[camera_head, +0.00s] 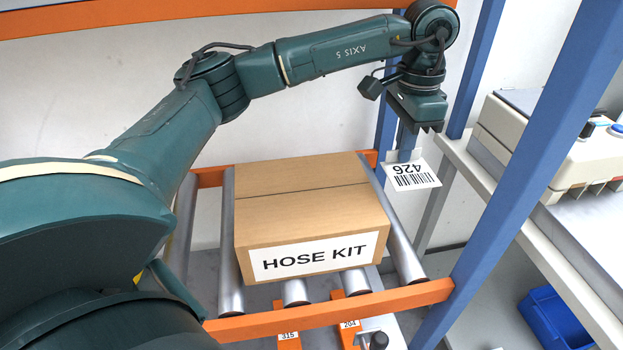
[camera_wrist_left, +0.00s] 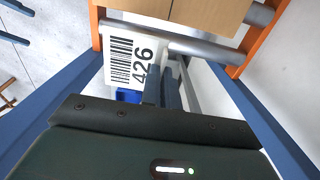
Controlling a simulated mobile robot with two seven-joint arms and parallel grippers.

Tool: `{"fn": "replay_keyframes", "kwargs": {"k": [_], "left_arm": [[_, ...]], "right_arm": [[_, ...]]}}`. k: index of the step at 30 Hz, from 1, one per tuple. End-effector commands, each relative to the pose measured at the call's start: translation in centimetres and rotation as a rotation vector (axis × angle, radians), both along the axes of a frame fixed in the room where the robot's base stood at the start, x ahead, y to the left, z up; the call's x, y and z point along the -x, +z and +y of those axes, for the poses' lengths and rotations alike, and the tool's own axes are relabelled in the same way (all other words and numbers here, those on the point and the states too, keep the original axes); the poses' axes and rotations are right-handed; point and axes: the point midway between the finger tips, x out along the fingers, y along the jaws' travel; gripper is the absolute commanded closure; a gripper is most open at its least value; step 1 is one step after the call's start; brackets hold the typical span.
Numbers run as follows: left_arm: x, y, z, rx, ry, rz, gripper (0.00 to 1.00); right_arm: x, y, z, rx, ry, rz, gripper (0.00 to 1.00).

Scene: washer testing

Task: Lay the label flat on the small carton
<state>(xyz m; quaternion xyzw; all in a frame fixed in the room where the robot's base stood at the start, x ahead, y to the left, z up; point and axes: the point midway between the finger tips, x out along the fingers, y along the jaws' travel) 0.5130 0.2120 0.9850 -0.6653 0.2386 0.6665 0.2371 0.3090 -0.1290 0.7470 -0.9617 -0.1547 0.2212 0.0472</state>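The small carton (camera_head: 290,213) is a closed brown box with a "HOSE KIT" sticker on its front face, and its upper face is bare. It sits on the roller rack; part of it also shows at the top of the left wrist view (camera_wrist_left: 205,12). My left gripper (camera_head: 407,150) is shut on the label (camera_head: 413,178), a white sheet with a barcode and "426". The label hangs out to the right of the carton, apart from it. In the left wrist view the label (camera_wrist_left: 122,60) sticks out left of the fingertips (camera_wrist_left: 163,90). My right gripper is not in view.
The rack has metal rollers (camera_head: 231,270), an orange front rail (camera_head: 330,313) and blue posts (camera_head: 515,185), one close right of the label. A grey bench with a beige device (camera_head: 540,140) stands at the right. A blue bin (camera_head: 556,317) is low at right.

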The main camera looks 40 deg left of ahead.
Motion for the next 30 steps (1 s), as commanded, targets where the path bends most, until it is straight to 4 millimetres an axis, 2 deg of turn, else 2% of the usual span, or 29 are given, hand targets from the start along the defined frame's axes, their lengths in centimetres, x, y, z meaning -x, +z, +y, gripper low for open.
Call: {"fn": "replay_keyframes", "kwargs": {"k": [1,7,15,21,25,30], "left_arm": [[0.4,-0.6,0.2,0.005,-0.002,0.002,1.0],[1.8,-0.4,2.1,0.0,0.015,-0.001,1.0],[7.8,-0.1,6.9,-0.005,0.017,-0.002,1.0],[11.5,-0.2,9.8,-0.005,0.016,-0.003,1.0],[12.8,-0.2,10.8,-0.002,0.014,-0.003,1.0],[13.2,-0.8,11.0,-0.002,0.011,0.0,1.0]], "right_arm": [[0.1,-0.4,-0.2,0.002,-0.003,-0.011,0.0],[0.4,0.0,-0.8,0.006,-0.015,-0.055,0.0],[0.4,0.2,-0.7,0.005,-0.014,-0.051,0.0],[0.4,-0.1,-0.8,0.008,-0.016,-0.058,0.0],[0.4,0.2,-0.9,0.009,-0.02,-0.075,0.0],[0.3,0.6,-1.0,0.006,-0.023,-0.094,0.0]]}}
